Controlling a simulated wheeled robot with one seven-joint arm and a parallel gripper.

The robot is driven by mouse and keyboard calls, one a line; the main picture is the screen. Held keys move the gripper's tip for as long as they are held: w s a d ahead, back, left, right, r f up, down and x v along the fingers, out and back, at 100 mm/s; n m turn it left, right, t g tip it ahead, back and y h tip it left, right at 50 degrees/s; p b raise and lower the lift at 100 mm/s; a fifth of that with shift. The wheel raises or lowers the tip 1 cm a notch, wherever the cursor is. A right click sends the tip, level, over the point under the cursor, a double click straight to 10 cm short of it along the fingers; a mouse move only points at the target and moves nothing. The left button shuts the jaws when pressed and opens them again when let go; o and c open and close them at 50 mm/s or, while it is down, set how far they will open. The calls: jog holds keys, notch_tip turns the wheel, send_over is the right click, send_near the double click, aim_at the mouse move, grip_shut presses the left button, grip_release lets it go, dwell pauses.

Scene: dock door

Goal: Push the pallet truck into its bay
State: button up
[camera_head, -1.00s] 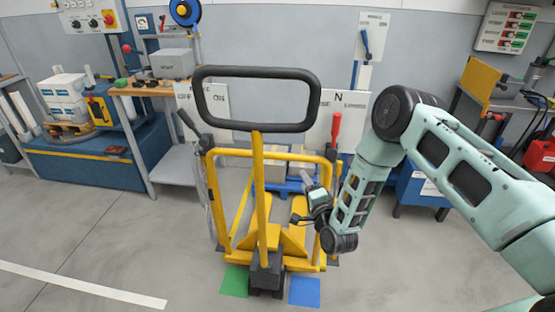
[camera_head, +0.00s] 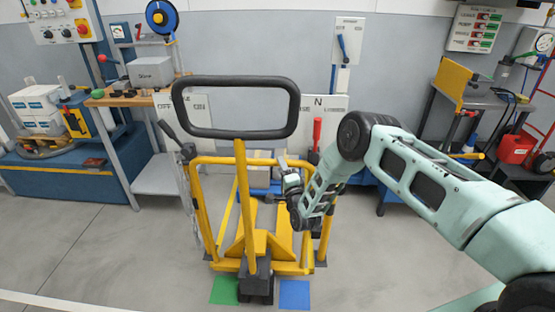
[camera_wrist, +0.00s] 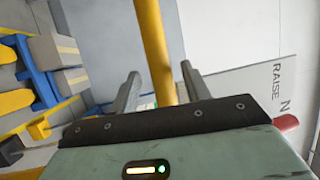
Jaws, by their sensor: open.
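The yellow pallet truck (camera_head: 240,210) stands upright in the middle of the head view, with a black loop handle (camera_head: 238,133) on its tall post and its forks pointing away from me. A yellow tubular frame with a horizontal top bar (camera_head: 220,160) shows around the post. My gripper (camera_head: 284,168) is at the right part of this bar. In the wrist view, a yellow bar (camera_wrist: 148,35) passes between the two spread fingers of my gripper (camera_wrist: 160,78). I cannot tell whether they touch it. I cannot make out the bay's limits for certain.
Green (camera_head: 224,290) and blue (camera_head: 294,294) floor patches lie at the truck's near end. A workbench (camera_head: 130,98) stands on the left, a dark bench (camera_head: 480,98) and red can (camera_head: 514,149) on the right. A red-handled lever (camera_head: 317,132) rises behind the frame. Floor at front left is clear.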

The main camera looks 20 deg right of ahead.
jog(key=shift+x, duration=2.25)
grip_shut()
jog(key=shift+w+d, duration=0.1)
